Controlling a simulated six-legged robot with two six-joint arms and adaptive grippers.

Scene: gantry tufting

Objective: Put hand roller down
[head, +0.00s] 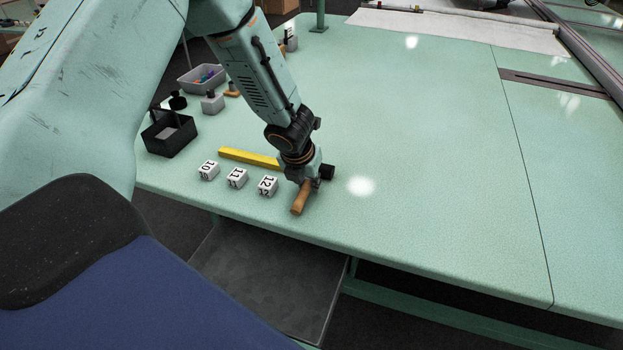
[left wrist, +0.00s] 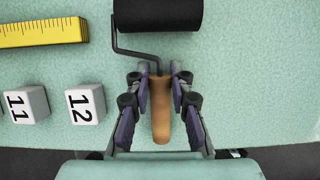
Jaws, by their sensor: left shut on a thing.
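The hand roller has a wooden handle (head: 300,198) and a black cylinder, joined by a bent black wire. In the left wrist view the handle (left wrist: 161,112) lies between the fingers of my left gripper (left wrist: 160,82), with the black cylinder (left wrist: 158,14) beyond the fingertips. My left gripper (head: 304,178) is shut on the handle, low at the front of the green table (head: 420,190). Whether the roller touches the table is hard to tell. My right gripper is not in view.
White number blocks, including block 12 (head: 267,186), stand left of the roller. A yellow ruler (head: 249,158) lies behind them. A black open box (head: 169,134) and a grey bin (head: 201,78) are farther left. The table to the right is clear; its front edge is close.

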